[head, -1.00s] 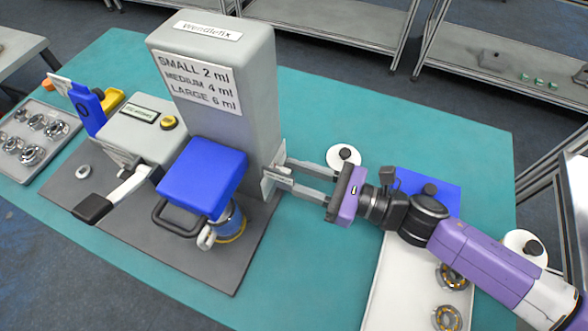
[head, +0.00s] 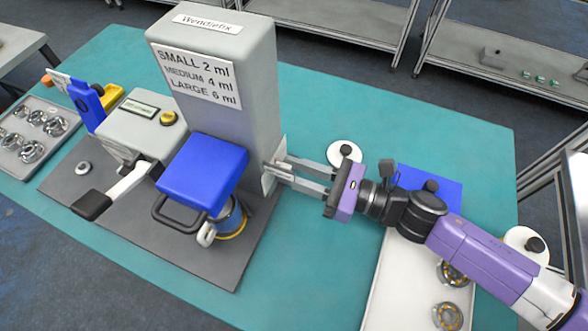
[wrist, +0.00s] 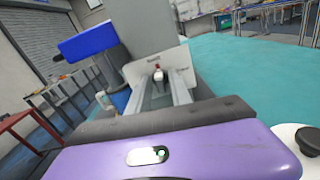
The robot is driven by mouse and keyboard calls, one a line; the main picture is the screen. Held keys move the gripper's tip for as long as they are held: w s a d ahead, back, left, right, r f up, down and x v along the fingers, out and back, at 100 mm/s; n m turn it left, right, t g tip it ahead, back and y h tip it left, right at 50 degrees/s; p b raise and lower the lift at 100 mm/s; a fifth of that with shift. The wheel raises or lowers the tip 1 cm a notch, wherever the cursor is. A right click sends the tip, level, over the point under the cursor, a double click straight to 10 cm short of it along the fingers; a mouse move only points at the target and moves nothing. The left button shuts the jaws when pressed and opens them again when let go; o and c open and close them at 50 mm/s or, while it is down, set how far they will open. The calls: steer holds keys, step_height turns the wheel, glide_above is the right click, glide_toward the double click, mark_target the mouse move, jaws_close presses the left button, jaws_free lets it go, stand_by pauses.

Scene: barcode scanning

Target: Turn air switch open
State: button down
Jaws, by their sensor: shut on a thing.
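The air switch sits low on the right side of the tall grey Wendlefix machine (head: 225,135), mounted on a pale plate. In the wrist view the plate (wrist: 180,72) shows with a small switch lever (wrist: 158,73) with a red part, between the fingertips. My gripper (head: 275,172) reaches in from the right with its fingertips at the switch, shut on it; it also shows in the wrist view (wrist: 160,85). In the head view the fingers hide most of the switch, and its exact setting cannot be told.
A blue head (head: 203,172) with a black handle juts from the machine's front. A lever with a black grip (head: 92,204) stands left. White lidded discs (head: 344,154), a blue mat (head: 445,190) and a white tray (head: 385,290) with bearings lie right. Teal table is clear behind.

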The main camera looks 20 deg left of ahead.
steer(key=shift+w+f+m, duration=0.1)
steer(key=shift+w+m, duration=0.05)
steer(key=shift+m, duration=8.25)
steer(key=c, duration=1.5)
jaws_free()
